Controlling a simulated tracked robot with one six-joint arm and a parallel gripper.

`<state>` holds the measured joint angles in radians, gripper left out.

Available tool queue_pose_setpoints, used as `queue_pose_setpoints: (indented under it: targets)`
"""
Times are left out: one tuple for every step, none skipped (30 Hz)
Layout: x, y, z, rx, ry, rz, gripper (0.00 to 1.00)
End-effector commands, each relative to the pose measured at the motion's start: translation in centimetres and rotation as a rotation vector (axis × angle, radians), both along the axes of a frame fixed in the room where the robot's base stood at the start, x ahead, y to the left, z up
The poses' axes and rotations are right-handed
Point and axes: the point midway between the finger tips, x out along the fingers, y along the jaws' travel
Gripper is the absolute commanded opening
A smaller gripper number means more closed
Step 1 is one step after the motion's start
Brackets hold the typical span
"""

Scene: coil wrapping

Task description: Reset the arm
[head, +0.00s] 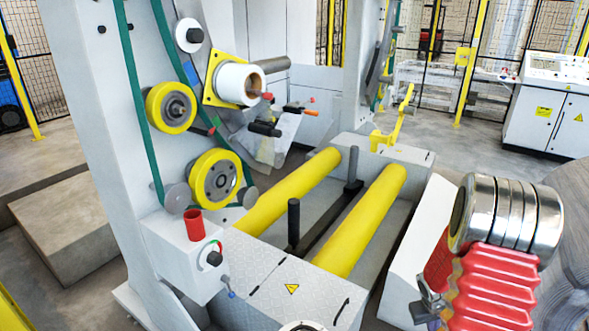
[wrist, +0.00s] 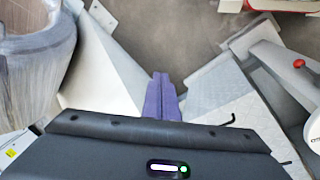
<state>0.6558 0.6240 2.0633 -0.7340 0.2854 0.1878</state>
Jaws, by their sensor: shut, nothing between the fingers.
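My gripper (wrist: 161,80) shows in the wrist view as two purple fingers pressed together, pointing away from the dark gripper body across the bottom. Nothing is between them. They are above a grey floor gap between two light machine surfaces and look clear of both, though the exact height is hard to tell. In the head view my arm shows at the lower right as red bellows and shiny metal rings; my fingers do not show there.
A wrapped coil (wrist: 38,60) stands at the left in the wrist view. A red knob (wrist: 299,63) is at the right. A control cabinet (head: 546,105) stands behind.

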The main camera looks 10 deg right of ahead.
Motion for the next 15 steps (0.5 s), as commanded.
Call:
queue_pose_setpoints:
  targets:
    - [0.0, 0.6, 1.2, -0.004, 0.005, -0.005, 0.0]
    - [-0.2, 0.9, 1.8, -0.005, 0.009, -0.011, 0.0]
    - [-0.4, 1.4, 2.6, -0.005, 0.015, -0.019, 0.0]
    - [-0.5, 1.8, 3.2, -0.005, 0.019, -0.025, 0.0]
    - [-0.6, 2.2, 3.8, -0.004, 0.023, -0.028, 0.0]
    - [-0.8, 2.7, 4.6, -0.003, 0.027, -0.035, 0.0]
    - [-0.9, 3.1, 5.2, -0.002, 0.031, -0.039, 0.0]
    - [-1.1, 3.5, 5.7, 0.0, 0.034, -0.045, 0.0]
    - [-1.3, 4.1, 6.5, 0.001, 0.038, -0.05, 0.0]
    - [-1.4, 4.5, 7.0, 0.004, 0.041, -0.054, 0.0]
    - [-1.6, 5.0, 7.6, 0.006, 0.043, -0.058, 0.0]
    - [-1.8, 5.6, 8.3, 0.009, 0.047, -0.063, 0.0]
    - [-1.9, 6.1, 8.8, 0.011, 0.048, -0.065, 0.0]
    - [-2.0, 6.5, 9.3, 0.014, 0.049, -0.07, 0.0]
    - [-2.3, 7.2, 10.0, 0.018, 0.052, -0.073, 0.0]
